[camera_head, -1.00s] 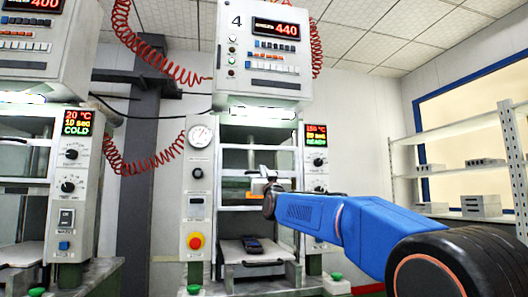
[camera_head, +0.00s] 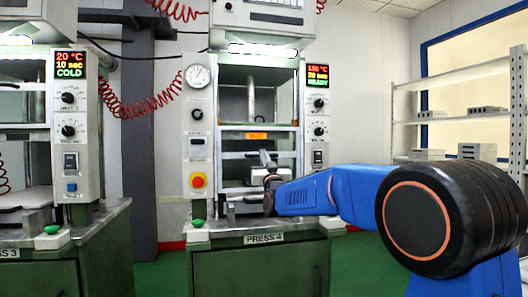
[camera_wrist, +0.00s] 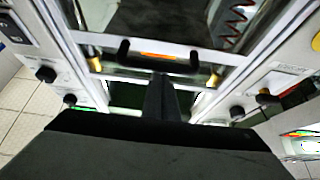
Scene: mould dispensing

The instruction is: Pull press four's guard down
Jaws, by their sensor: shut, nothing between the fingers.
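Press four (camera_head: 252,45) stands at the centre of the head view, marked PRESS 4. Its guard (camera_head: 230,135) is a pale barred frame across the opening, with an orange label (camera_head: 257,135); open space shows below it. My gripper (camera_head: 266,160) is shut and empty, in front of the opening and a little below the orange label. In the wrist view my gripper's fingers (camera_wrist: 161,95) point at the handle from below; whether they touch it I cannot tell. My gripper hides part of the lower opening.
Panels flank the opening, with a red stop button (camera_head: 198,181) on the left and knobs (camera_head: 318,104) on the right. A green button (camera_head: 198,223) sits on the front ledge. Press three (camera_head: 40,195) stands left; shelves (camera_head: 455,120) stand right. Green floor lies between the presses.

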